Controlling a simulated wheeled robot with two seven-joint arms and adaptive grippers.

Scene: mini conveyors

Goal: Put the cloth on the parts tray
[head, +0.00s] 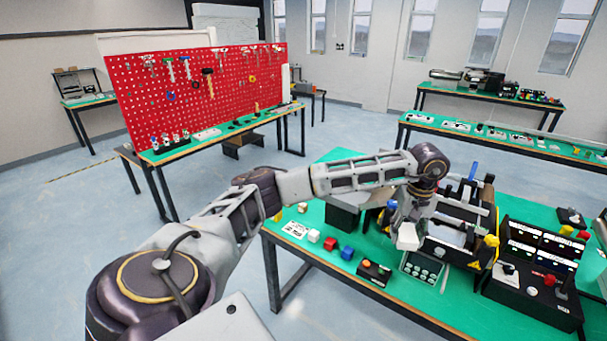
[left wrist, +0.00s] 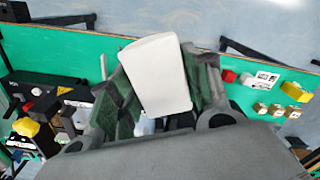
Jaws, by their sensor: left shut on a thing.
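The white cloth (head: 407,238) is in my left gripper (head: 404,222), above the front part of the green table. In the left wrist view the cloth (left wrist: 158,75) shows as a pale, flat-looking piece between the two fingers of the gripper (left wrist: 160,90), which are shut on it. A small grey tray-like panel with several round pieces (head: 422,269) lies just below and right of the cloth. It may be the parts tray; I cannot tell for sure. The cloth looks apart from it. My right gripper is in neither view.
The green table (head: 335,290) holds a red block (head: 330,243), a blue block (head: 347,253) and a small button box (head: 374,273). A mini conveyor (head: 455,235) stands behind the gripper. A black control console (head: 530,295) stands at the right.

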